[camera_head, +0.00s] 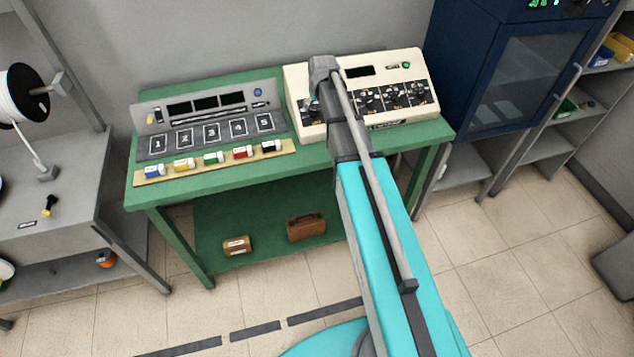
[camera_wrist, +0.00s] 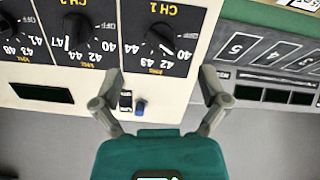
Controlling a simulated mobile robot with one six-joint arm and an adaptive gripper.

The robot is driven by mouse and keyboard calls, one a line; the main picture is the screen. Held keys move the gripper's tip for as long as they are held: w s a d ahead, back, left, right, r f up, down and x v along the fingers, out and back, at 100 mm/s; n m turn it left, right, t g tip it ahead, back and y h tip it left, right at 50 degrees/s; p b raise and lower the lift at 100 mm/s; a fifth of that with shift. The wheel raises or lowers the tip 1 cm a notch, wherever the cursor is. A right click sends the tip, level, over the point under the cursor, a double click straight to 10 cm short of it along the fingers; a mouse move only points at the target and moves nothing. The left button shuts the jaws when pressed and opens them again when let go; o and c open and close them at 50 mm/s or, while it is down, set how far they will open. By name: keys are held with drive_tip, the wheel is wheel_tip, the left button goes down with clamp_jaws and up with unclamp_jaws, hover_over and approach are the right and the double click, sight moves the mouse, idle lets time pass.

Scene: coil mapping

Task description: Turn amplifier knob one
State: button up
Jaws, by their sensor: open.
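The amplifier (camera_head: 380,128) is a cream box on the right half of the green bench, with a row of black dial panels. Knob one (camera_wrist: 160,40) is the black knob on the dial marked CH 1, upside down in the wrist view. Its pale pointer mark appears to slant toward the lower right, on the side of the 40. My gripper (camera_wrist: 160,76) is open and empty, its fingers on either side below the knob in the wrist view, apart from it. In the head view my arm covers part of the amplifier's left side, and my fingers cannot be made out.
The CH 2 knob (camera_wrist: 78,30) is beside knob one. A blue button (camera_wrist: 140,107) and a black switch (camera_wrist: 126,99) lie between my fingers. Left of the amplifier stands a grey console (camera_head: 215,125) with numbered squares and coloured spools in front. A dark blue cabinet (camera_head: 470,90) stands to the right.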

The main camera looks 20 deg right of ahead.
drive_tip(key=shift+p+v, duration=3.65)
drive_tip(key=shift+v, duration=0.6)
drive_tip(key=s+a+f+m+g+b, duration=0.1)
drive_tip(key=s+a+f+g+b, duration=0.1)
drive_tip(key=s+f+b, duration=0.5)
drive_tip(key=s+a+f+g+b, duration=0.2)
drive_tip(key=s+a+f+b, duration=0.3)
drive_tip(key=s, duration=1.1)
wheel_tip(320, 180, down, 5)
drive_tip(key=b, duration=0.3)
drive_tip(key=shift+s+a+m+b, duration=0.3)
drive_tip(key=shift+s+a+m, duration=0.05)
drive_tip(key=shift+m, duration=0.05)
drive_tip(key=shift+s+a+g, duration=0.2)
drive_tip(key=shift+s+g, duration=0.1)
drive_tip(key=shift+s, duration=0.65)
